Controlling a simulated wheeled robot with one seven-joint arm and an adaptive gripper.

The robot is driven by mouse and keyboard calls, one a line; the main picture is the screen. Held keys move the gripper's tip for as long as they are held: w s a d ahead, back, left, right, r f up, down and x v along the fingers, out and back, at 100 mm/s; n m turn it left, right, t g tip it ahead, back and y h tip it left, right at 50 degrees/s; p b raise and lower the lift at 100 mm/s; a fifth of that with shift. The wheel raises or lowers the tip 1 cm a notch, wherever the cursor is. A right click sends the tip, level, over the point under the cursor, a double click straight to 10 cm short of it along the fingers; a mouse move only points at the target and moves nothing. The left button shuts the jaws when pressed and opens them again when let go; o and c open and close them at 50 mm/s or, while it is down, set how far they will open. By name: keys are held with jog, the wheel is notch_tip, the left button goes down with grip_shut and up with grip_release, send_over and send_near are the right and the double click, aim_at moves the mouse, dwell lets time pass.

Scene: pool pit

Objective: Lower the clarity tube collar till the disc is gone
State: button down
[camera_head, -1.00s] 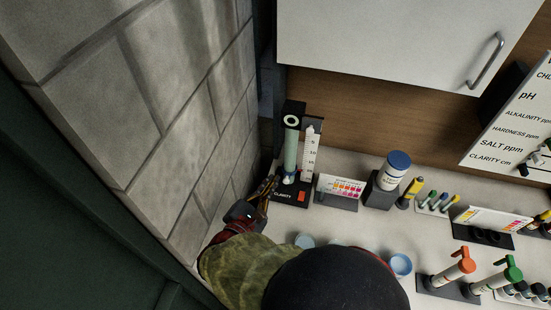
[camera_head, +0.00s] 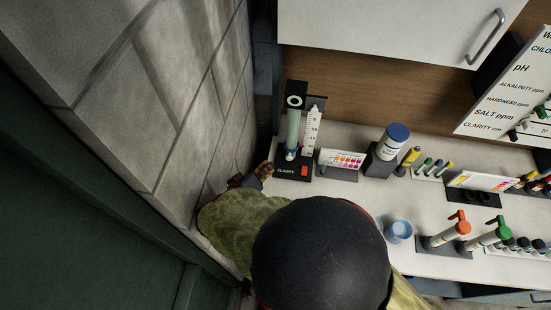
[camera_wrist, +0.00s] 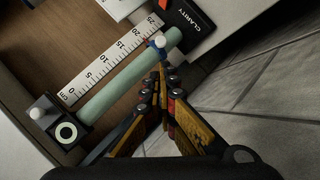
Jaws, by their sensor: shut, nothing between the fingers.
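The clarity tube (camera_head: 293,127), pale green, stands upright on a black base marked CLARITY (camera_head: 287,172), beside a white scale (camera_head: 313,132). A black head with a white ring (camera_head: 294,101) is at its top. In the wrist view the tube (camera_wrist: 128,88) runs diagonally, and the small white-and-blue collar (camera_wrist: 158,41) is low on it, near the base and the scale's 20 to 25 end. My gripper (camera_wrist: 162,78) is shut and empty, its fingertips just short of the tube below the collar in the picture. I cannot make out a disc inside the tube.
A block wall (camera_head: 190,100) stands close on the left of my gripper. A colour chart (camera_head: 341,159) and a blue-lidded jar (camera_head: 392,142) stand right of the tube.

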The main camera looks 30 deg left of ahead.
aim_at(290, 155)
jog(key=x, duration=0.9)
jog(key=shift+w+f, duration=0.15)
jog(key=shift+w, duration=0.1)
jog(key=shift+f, duration=0.1)
notch_tip(290, 155, down, 5)
jog(key=b, duration=0.5)
jog(key=shift+b, duration=0.35)
